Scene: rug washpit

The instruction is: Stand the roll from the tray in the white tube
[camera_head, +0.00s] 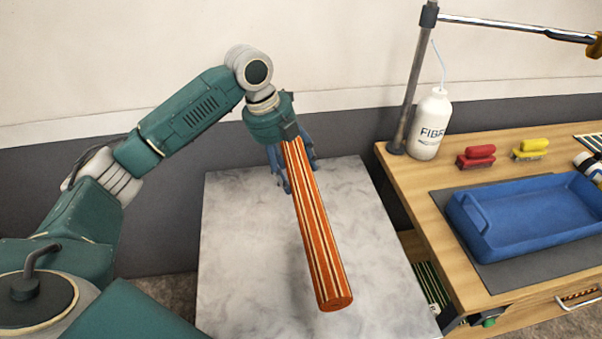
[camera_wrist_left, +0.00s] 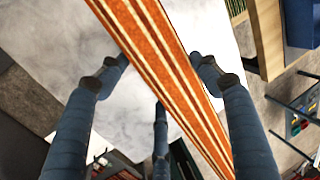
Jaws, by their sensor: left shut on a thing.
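The orange roll with cream and dark stripes (camera_head: 315,225) hangs slanted above a pale marbled tabletop, its lower end toward me and slightly right. My left gripper (camera_head: 284,168) is shut on the roll near its upper end. In the left wrist view, the roll (camera_wrist_left: 165,65) runs diagonally between the blue fingers of the left gripper (camera_wrist_left: 158,66). The blue tray (camera_head: 475,230) sits on the wooden bench at right and looks empty. I see no white tube in either view. My right gripper is not in view.
The marbled tabletop (camera_head: 235,260) is bare. The wooden bench (camera_head: 425,190) at right carries a white bottle (camera_head: 431,125), a red brush (camera_head: 476,157) and a yellow brush (camera_head: 530,149). A grey post (camera_head: 412,85) with a horizontal arm stands at its back left corner.

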